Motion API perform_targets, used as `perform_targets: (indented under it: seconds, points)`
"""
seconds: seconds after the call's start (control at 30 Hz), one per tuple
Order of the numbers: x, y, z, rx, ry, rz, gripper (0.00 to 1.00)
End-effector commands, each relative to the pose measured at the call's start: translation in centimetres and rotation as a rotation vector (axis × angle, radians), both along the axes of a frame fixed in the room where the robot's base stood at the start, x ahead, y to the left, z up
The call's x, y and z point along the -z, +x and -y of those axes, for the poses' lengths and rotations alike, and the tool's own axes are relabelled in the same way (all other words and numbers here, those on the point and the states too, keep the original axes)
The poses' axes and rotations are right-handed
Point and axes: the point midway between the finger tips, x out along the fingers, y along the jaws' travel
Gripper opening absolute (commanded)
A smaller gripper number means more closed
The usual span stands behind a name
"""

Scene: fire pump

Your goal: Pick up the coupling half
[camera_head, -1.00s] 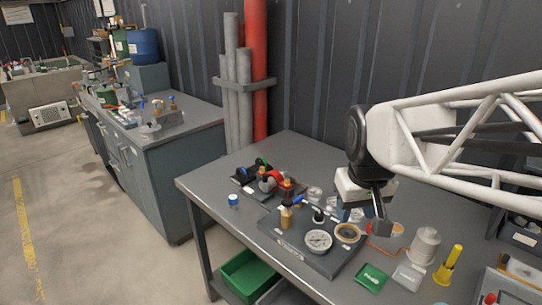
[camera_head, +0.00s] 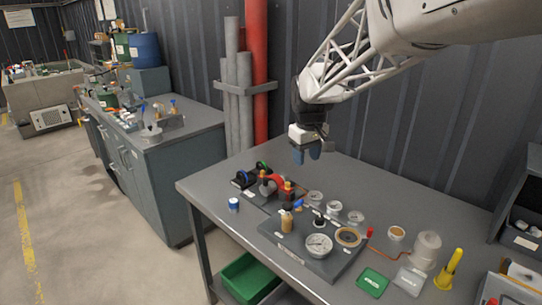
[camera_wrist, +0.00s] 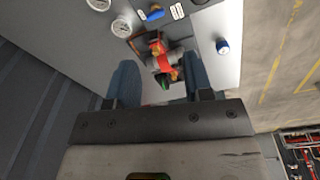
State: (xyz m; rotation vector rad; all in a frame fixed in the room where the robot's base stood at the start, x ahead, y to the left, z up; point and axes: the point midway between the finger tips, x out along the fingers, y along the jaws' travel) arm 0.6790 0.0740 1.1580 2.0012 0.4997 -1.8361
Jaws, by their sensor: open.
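My gripper (camera_head: 307,155) is open and empty, high above the back of the table. Its two blue-grey fingers also show in the wrist view (camera_wrist: 160,68), pointing down. A pump-like assembly with a red part (camera_head: 273,183), black parts and a green ring sits on a dark base at the table's left. In the wrist view the assembly (camera_wrist: 158,50) appears between and beyond the fingertips, well apart from them. I cannot tell which piece is the coupling half; it may be among these small parts.
A dark plate (camera_head: 290,256) holds a gauge (camera_head: 319,245), a brass fitting (camera_head: 286,222) and a tan ring (camera_head: 348,237). Small round gauges stand behind it. A blue-and-white cap (camera_head: 233,204) lies to the left. A yellow post (camera_head: 449,268) stands at right. The table's back is clear.

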Motion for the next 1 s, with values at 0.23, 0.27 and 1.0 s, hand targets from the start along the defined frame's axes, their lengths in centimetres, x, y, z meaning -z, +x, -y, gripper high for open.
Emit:
perform_targets:
  seconds: [0.23, 0.27, 1.0]
  points:
    - [2.6, 6.4, -2.3, -0.095, -0.008, -0.027, 0.47]
    - [2.9, 7.1, -2.6, -0.106, -0.008, -0.03, 0.47]
    - [10.8, 19.1, -8.2, -0.311, -0.019, -0.082, 0.47]
